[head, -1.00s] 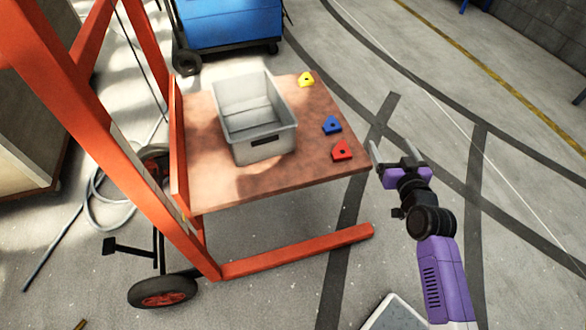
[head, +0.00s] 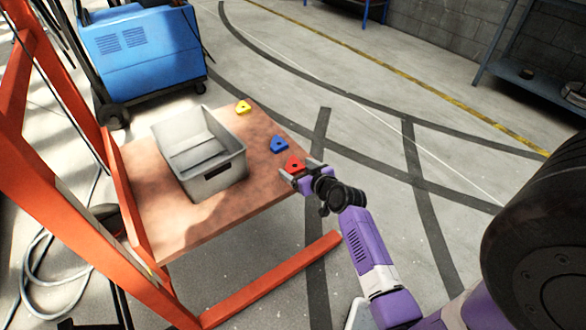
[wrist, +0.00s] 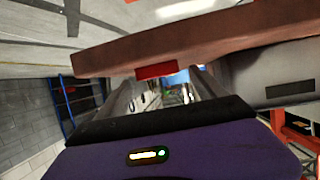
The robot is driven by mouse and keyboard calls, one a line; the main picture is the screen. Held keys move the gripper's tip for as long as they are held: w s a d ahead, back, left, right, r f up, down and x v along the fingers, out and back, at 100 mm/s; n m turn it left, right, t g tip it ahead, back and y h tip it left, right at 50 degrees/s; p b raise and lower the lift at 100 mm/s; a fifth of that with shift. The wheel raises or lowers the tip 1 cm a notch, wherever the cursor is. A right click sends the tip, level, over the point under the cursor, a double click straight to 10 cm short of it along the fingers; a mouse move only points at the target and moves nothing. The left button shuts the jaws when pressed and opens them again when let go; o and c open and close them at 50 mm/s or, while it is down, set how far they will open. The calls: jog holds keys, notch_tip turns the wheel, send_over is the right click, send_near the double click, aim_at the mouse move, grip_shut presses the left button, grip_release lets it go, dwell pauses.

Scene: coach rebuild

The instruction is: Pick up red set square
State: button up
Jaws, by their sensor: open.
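The red set square (head: 293,163) lies flat near the right front edge of the brown board (head: 150,225). My gripper (head: 300,169) is open at that board edge, its two fingers pointing at the set square. In the wrist view the picture is turned over; the red set square (wrist: 157,70) shows ahead between the open fingers (wrist: 160,80). I cannot tell whether either finger touches it; the fingers partly cover it in the head view.
A blue set square (head: 279,144) lies just behind the red one, and a yellow one (head: 243,107) farther back. A grey bin (head: 222,177) stands left of them on the board. Orange frame posts (head: 65,190) rise at the left. A blue machine (head: 143,55) stands behind.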

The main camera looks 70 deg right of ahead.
jog(key=shift+x, duration=1)
jog(key=c, duration=1.5)
jog(key=shift+c, duration=0.2)
jog(key=shift+r, duration=0.2)
